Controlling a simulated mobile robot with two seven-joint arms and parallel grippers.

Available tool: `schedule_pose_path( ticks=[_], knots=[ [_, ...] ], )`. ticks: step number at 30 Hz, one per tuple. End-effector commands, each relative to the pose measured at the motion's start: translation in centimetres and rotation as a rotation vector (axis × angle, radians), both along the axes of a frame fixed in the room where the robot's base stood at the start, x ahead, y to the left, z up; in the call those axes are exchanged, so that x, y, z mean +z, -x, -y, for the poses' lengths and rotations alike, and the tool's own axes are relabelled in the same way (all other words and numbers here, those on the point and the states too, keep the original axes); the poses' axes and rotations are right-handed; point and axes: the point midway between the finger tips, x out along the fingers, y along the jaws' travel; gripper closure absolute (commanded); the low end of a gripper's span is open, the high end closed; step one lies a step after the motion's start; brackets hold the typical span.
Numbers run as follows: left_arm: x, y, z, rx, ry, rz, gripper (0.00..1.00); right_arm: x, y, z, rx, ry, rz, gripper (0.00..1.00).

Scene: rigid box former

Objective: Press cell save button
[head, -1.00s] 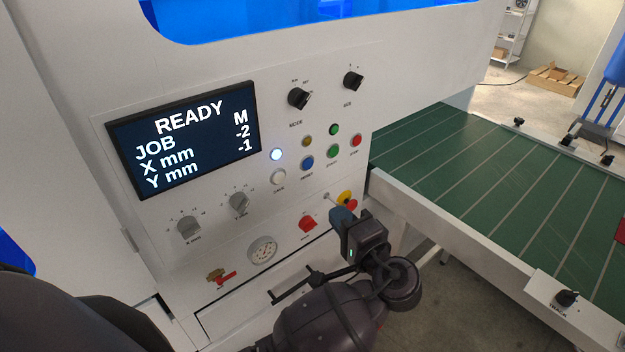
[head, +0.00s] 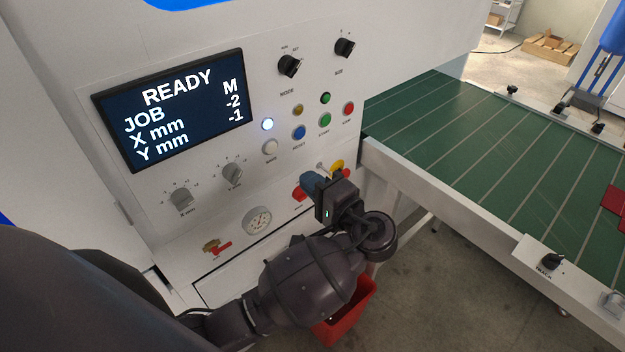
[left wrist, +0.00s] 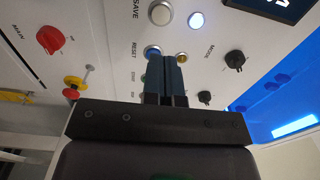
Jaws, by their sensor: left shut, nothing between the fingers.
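The save button (head: 270,147) is a pale round button labelled SAVE on the machine's white front panel. It also shows at the top of the left wrist view (left wrist: 160,13), with its label beside it. A lit white lamp (head: 267,124) is just above it in the head view. My left gripper (head: 311,181) is shut and empty, below and right of the save button and apart from it. In the left wrist view its blue fingertips (left wrist: 165,62) overlap the blue reset button (left wrist: 153,51); whether they touch the panel is unclear. My right gripper is not in view.
The display (head: 175,105) reads READY, with JOB M, X mm -2 and Y mm -1. A green conveyor (head: 470,150) stands right.

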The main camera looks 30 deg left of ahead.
Motion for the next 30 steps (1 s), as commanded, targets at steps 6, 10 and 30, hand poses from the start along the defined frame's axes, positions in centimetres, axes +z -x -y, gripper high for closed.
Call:
schedule_pose_path(
  ticks=[6,10,30],
  knots=[
    [0.2,-1.5,-3.7,0.0,-0.004,0.001,1.0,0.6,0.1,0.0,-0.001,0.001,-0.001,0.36],
    [0.2,-2.4,-5.8,0.0,-0.003,0.001,1.0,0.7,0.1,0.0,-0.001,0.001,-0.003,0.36],
    [0.0,-4.2,-10.0,-0.001,0.0,-0.001,1.0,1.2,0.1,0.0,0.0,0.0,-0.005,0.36]
  ],
)
